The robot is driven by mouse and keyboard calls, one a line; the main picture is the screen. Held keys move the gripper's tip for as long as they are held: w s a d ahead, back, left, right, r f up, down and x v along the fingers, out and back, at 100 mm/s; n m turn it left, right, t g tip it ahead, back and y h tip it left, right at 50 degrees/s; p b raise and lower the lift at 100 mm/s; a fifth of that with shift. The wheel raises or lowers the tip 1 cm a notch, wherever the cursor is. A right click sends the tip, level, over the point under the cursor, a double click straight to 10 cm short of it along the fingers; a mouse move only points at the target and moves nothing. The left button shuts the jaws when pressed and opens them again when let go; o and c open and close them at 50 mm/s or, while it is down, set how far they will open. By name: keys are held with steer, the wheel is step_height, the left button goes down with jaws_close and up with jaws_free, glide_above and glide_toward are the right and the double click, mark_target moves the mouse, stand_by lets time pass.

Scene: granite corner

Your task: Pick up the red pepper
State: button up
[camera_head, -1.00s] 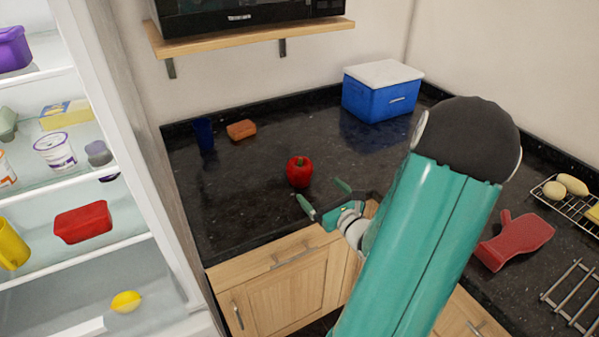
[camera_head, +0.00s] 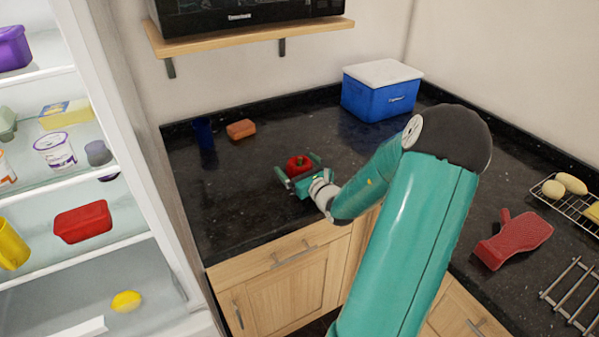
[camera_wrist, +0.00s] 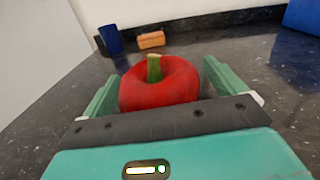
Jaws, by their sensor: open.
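The red pepper (camera_head: 299,165) stands upright on the dark granite counter, its green stem on top. My gripper (camera_head: 298,169) is open around it, with one finger on each side. In the wrist view the pepper (camera_wrist: 160,84) sits between the two green fingers of my gripper (camera_wrist: 160,88). A gap shows beside the right finger; the left finger is close to the pepper, and I cannot tell if it touches. The lower front of the pepper is hidden by the gripper's palm.
A blue cup (camera_head: 203,132) and an orange-brown block (camera_head: 241,129) stand behind the pepper. A blue cooler (camera_head: 380,92) with a white lid is at the back corner. A red oven mitt (camera_head: 514,238) lies at right. An open fridge (camera_head: 90,255) is at left.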

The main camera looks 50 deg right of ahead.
steer(key=c, duration=1.1)
steer(key=shift+r, duration=0.2)
